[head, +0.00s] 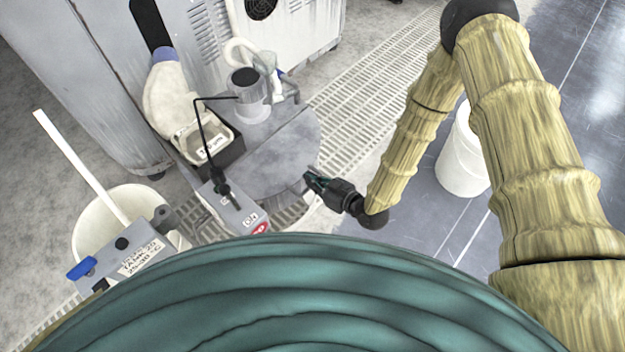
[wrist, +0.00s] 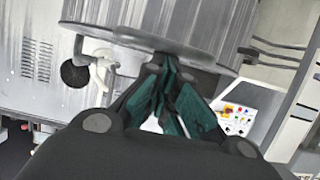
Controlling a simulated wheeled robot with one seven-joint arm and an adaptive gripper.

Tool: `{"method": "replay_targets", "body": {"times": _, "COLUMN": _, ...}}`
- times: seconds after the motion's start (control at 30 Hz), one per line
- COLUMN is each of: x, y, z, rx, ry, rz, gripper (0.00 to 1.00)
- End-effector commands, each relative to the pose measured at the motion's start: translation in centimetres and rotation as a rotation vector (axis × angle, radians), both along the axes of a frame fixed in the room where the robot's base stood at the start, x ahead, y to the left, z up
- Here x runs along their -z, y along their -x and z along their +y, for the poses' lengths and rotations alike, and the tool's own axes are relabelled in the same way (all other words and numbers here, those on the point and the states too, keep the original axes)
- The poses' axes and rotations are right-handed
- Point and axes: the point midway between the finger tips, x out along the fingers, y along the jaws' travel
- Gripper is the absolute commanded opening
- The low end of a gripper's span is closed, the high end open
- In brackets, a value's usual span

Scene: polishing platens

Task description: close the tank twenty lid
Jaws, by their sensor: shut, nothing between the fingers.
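A grey box-like piece (head: 128,256) with a blue handle (head: 81,268) and a printed label sits at the lower left in the head view, in front of a cream round tub (head: 88,225). The label is too small to read surely, so I cannot tell whether this is the tank twenty lid. My gripper (head: 312,180) is shut and empty, just right of the round grey platen (head: 283,158), well away from the labelled piece. In the wrist view my gripper's teal fingers (wrist: 172,98) point at the round platen's rim (wrist: 150,40). No lid is clearly recognisable there.
A clear cylinder (head: 249,100) stands at the platen's back. A white bucket (head: 461,158) stands on the dark floor beyond my arm. Floor grating (head: 365,98) runs behind the platen.

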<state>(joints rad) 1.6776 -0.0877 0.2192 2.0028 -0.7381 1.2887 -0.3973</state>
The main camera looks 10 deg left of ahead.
Motion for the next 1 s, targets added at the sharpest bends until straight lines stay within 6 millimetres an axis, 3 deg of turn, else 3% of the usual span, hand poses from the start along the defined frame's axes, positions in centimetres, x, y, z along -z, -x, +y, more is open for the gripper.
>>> {"method": "replay_targets", "body": {"times": 0.13, "x": -0.6, "y": 0.1, "z": 0.2, "rx": -0.001, "ry": 0.008, "rz": 0.006, "gripper": 0.0}}
{"method": "replay_targets", "body": {"times": 0.37, "x": -4.1, "y": -0.7, "z": 2.0, "rx": -0.003, "ry": 0.0, "rz": -0.002, "gripper": 0.0}}
{"method": "replay_targets", "body": {"times": 0.7, "x": -5.0, "y": 2.6, "z": -3.6, "rx": 0.002, "ry": 0.001, "rz": 0.001, "gripper": 0.0}}
{"method": "replay_targets", "body": {"times": 1.0, "x": -5.8, "y": 4.2, "z": -6.1, "rx": 0.001, "ry": -0.002, "rz": -0.003, "gripper": 0.0}}
